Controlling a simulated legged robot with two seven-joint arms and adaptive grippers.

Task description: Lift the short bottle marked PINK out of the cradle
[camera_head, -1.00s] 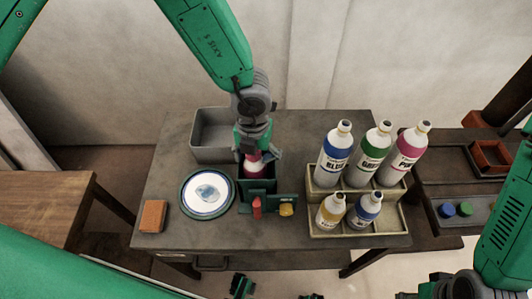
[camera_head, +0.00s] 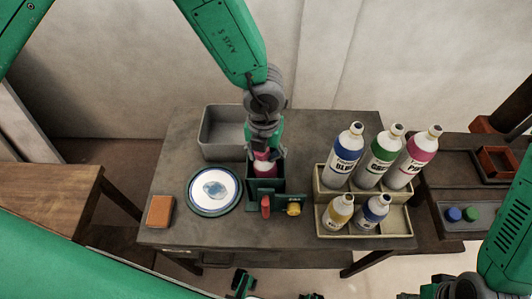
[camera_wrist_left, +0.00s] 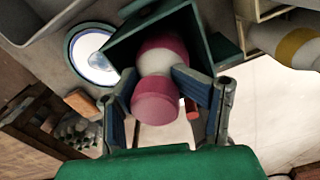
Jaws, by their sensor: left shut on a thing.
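My left gripper (camera_head: 266,147) is shut on the short bottle with pink markings (camera_head: 264,168). In the left wrist view my left gripper (camera_wrist_left: 165,92) has one finger on each side of the bottle's white neck, beside its pink cap (camera_wrist_left: 155,101). The bottle is roughly upright. Its lower part is at the mouth of the dark green cradle (camera_head: 267,186), whose walls (camera_wrist_left: 198,35) also show in the wrist view. The cradle hides the base, so I cannot tell how far it is raised. The label cannot be read.
A grey bin (camera_head: 221,133) stands behind the cradle, a round plate (camera_head: 238,194) and orange block (camera_head: 160,211) at left. Red (camera_head: 265,206) and yellow (camera_head: 293,209) parts are at the cradle's front. A bottle rack (camera_head: 334,232) holds several bottles at right.

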